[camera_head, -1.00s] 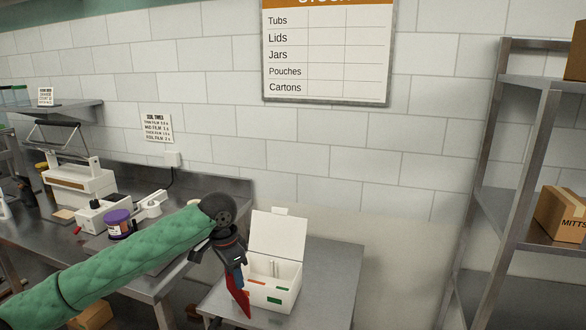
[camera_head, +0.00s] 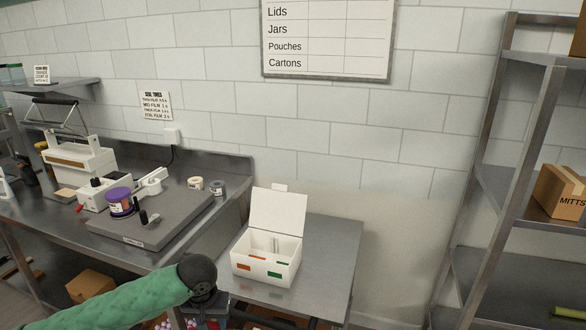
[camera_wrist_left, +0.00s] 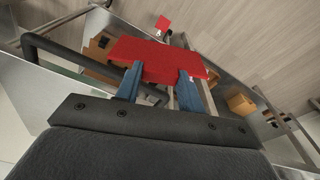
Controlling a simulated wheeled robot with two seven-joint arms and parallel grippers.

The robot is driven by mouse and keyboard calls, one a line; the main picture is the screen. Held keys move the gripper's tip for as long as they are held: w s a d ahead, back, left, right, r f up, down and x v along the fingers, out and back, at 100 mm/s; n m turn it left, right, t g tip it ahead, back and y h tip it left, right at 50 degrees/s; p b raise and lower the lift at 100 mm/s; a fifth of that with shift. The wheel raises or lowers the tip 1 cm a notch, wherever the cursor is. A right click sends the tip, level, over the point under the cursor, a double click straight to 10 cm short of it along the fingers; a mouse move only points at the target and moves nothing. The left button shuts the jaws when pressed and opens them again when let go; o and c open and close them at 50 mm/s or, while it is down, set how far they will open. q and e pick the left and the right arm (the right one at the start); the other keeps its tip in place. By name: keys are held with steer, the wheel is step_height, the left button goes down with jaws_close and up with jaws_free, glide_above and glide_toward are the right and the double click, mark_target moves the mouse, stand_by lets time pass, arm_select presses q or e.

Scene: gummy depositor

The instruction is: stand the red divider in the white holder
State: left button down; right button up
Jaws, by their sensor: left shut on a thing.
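The red divider (camera_wrist_left: 155,58) is a flat red plate held across the blue fingers of my left gripper (camera_wrist_left: 160,86) in the left wrist view. The gripper is shut on it. In the head view my left wrist is low at the bottom edge, and the fingers and divider do not show there. A white box-like holder (camera_head: 250,262) with its lid raised stands on the small steel table, above and to the right of my left wrist in the picture. It has inner partitions, and orange-red and green marks on its front. My right gripper is not in view.
The small steel table (camera_head: 325,262) is bare right of the holder. The steel bench (camera_head: 190,240) at left carries a grey slab, a purple-lidded jar (camera_head: 119,201), rolls and a white machine. A metal rack (camera_head: 500,190) stands at right. A black bar (camera_wrist_left: 80,70) crosses the left wrist view.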

arm_select(q)
steer(key=c, duration=1.5)
jaws_free()
jaws_close()
